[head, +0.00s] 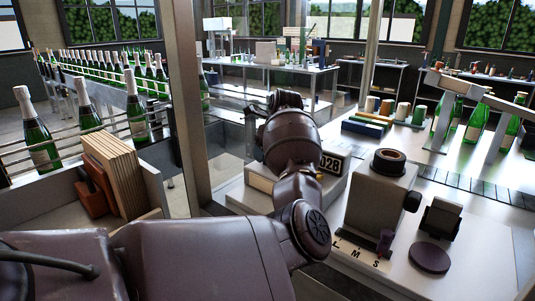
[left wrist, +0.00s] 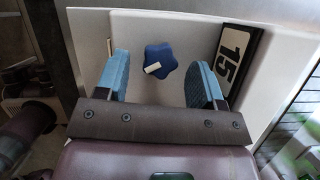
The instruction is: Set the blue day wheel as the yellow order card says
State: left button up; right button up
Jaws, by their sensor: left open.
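The blue day wheel (left wrist: 165,56) is a star-shaped knob on a pale panel (left wrist: 130,24) in the left wrist view. A short white mark on it points to the lower left. My left gripper (left wrist: 158,76) is open, with one blue pad on each side of the wheel and visible gaps between. A black-framed plate (left wrist: 236,54) reading "15" is on the panel to the right. In the head view my left arm hides the wheel and gripper; a plate (head: 331,164) there shows "026". I cannot make out a yellow order card. My right gripper is not in view.
A grey machine (head: 378,205) with letters L, M, S on its base stands right of my arm, with a dark round disc (head: 430,257) nearby. Green bottles (head: 478,125) stand at the right. A crate wall (head: 155,190) and a metal post (head: 187,100) are left.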

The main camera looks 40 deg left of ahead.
pick_arm(q)
jog(key=shift+a+f, duration=0.1)
jog(key=shift+f, duration=0.25)
jog(key=c, duration=0.9)
jog(key=shift+w+f+n+g+b, duration=0.15)
jog(key=shift+n+g+b, duration=0.1)
jog(key=shift+n+b, duration=0.4)
jog(key=shift+w+f+n+g+b, duration=0.1)
jog(key=shift+n+g+b, duration=0.15)
jog(key=shift+n+b, duration=0.4)
jog(key=shift+f+n+g+b, duration=0.1)
jog(key=shift+n+g+b, duration=0.4)
jog(key=shift+n+b, duration=0.55)
jog(key=shift+n+g+b, duration=0.3)
jog(key=shift+n+b, duration=0.25)
jog(key=shift+n, duration=0.4)
jog(key=shift+r+n, duration=0.25)
jog(key=shift+n, duration=0.15)
jog(key=shift+r+b, duration=0.15)
jog(key=shift+b, duration=0.25)
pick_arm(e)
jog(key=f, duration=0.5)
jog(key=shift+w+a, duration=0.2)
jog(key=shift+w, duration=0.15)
